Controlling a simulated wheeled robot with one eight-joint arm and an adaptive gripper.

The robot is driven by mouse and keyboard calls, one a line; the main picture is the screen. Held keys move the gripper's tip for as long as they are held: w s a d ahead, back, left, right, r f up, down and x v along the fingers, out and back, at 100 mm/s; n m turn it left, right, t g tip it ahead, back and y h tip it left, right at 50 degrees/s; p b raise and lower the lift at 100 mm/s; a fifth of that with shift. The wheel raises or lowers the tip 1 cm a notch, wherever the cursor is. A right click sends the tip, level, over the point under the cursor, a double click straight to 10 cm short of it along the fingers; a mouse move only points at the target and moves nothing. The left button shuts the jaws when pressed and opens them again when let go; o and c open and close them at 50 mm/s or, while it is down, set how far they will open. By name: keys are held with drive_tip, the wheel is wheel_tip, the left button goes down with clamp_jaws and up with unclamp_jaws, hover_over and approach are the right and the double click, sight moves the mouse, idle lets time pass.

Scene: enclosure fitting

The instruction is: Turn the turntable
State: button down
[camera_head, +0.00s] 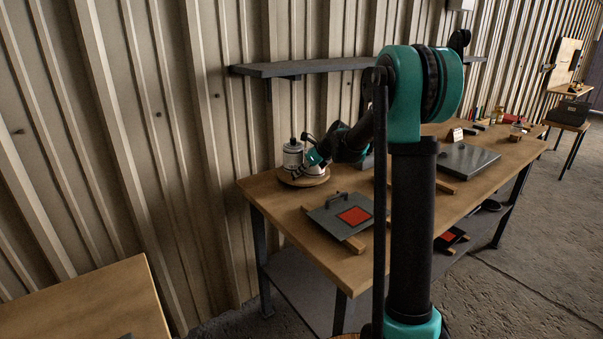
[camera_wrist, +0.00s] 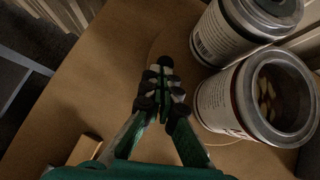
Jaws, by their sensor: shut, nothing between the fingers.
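The turntable (camera_head: 316,181) is a low round wooden disc at the far left end of the workbench; its pale edge also shows faintly in the wrist view (camera_wrist: 226,138). Two white cans with grey rims stand on it: one taller at the back left (camera_head: 292,157) and one partly hidden by my gripper. In the wrist view the cans are at the right, a closed one (camera_wrist: 228,38) and an open one with pale pieces inside (camera_wrist: 228,100). My gripper (camera_wrist: 165,63) is shut and empty, pointing down beside the cans at the turntable's near side. Whether its tips touch the disc I cannot tell.
A grey plate with a handle and a red square (camera_head: 340,212) lies on wooden strips in front of the turntable. A dark panel (camera_head: 466,160) lies further right. A shelf (camera_head: 310,67) hangs on the corrugated wall above.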

sight(291, 181)
drive_tip(key=shift+w+a, duration=0.25)
drive_tip(key=shift+a, duration=0.5)
drive_tip(key=shift+w+a, duration=0.25)
drive_tip(key=shift+a, duration=0.45)
drive_tip(key=shift+w+a, duration=0.1)
drive_tip(key=shift+a, duration=0.05)
